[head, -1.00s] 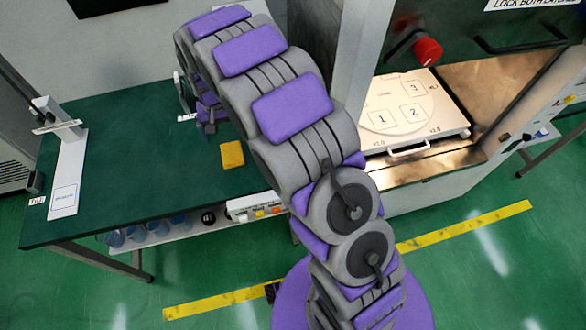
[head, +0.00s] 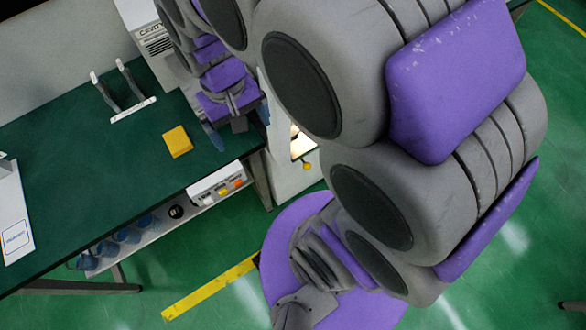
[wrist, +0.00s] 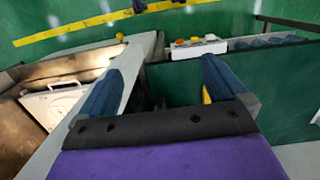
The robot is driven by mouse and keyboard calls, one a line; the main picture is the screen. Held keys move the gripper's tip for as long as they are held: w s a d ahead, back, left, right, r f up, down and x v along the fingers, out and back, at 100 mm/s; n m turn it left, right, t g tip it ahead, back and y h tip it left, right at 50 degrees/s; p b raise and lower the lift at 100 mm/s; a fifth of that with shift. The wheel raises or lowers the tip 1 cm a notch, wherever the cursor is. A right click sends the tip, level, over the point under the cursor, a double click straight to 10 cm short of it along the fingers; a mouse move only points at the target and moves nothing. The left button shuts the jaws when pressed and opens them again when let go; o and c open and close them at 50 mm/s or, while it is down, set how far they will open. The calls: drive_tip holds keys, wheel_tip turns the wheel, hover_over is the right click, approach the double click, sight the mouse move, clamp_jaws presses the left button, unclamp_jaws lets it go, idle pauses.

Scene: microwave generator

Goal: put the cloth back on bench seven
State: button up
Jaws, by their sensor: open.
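A folded yellow cloth (head: 177,141) lies flat on the dark green bench (head: 70,190), close to its front right part. I cannot read a number that marks this bench as seven. My gripper (head: 238,124) is open and empty, with its blue fingers to the right of the cloth near the bench's right end, apart from the cloth. In the wrist view my gripper (wrist: 162,66) shows both blue fingers spread wide with nothing between them. A sliver of the yellow cloth (wrist: 206,95) shows beside the right finger, which hides most of it.
A white-based rack (head: 128,105) with two uprights stands behind the cloth. A white stand (head: 14,225) is at the left. A switch strip (head: 215,182) runs below the bench's front edge. The machine's opening with a white plate (wrist: 55,103) shows at left in the wrist view.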

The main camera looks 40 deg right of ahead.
drive_tip(key=s+d, duration=0.2)
drive_tip(key=s, duration=1.2)
drive_tip(key=shift+s+d+r+g, duration=0.2)
drive_tip(key=shift+s+d+g, duration=0.05)
drive_tip(key=shift+d+g, duration=0.05)
drive_tip(key=shift+c, duration=0.3)
